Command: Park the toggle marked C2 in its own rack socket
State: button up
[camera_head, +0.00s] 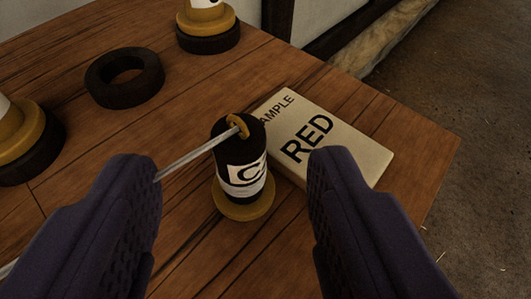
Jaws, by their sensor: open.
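A dark toggle (240,160) stands upright on the wooden table, with a tan flange at its foot. Its white label shows a large C; any digit after it is turned out of sight. A yellow loop on its top holds a pale rope (195,154) that runs left and passes behind my left finger. My gripper (236,165) is open, its two purple fingers on either side of the toggle in the picture and nearer the camera. No contact with the toggle shows. An empty black ring (104,93), perhaps a rack socket, lies at the upper left.
A cream block lettered RED (345,150) lies close behind and right of the toggle. Yellow-brown pieces sit in black rings at the top (208,42) and left edge (20,165). The table (430,150) ends at the right, with floor beyond.

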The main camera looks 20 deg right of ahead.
aim_at(238, 152)
jog(key=b+x, duration=0.2)
jog(key=x, duration=0.3)
jog(key=shift+w+d+f+b, duration=0.1)
jog(key=shift+w+f+b, duration=0.1)
jog(key=shift+b, duration=0.2)
jog(key=shift+s+r, duration=0.1)
grip_shut()
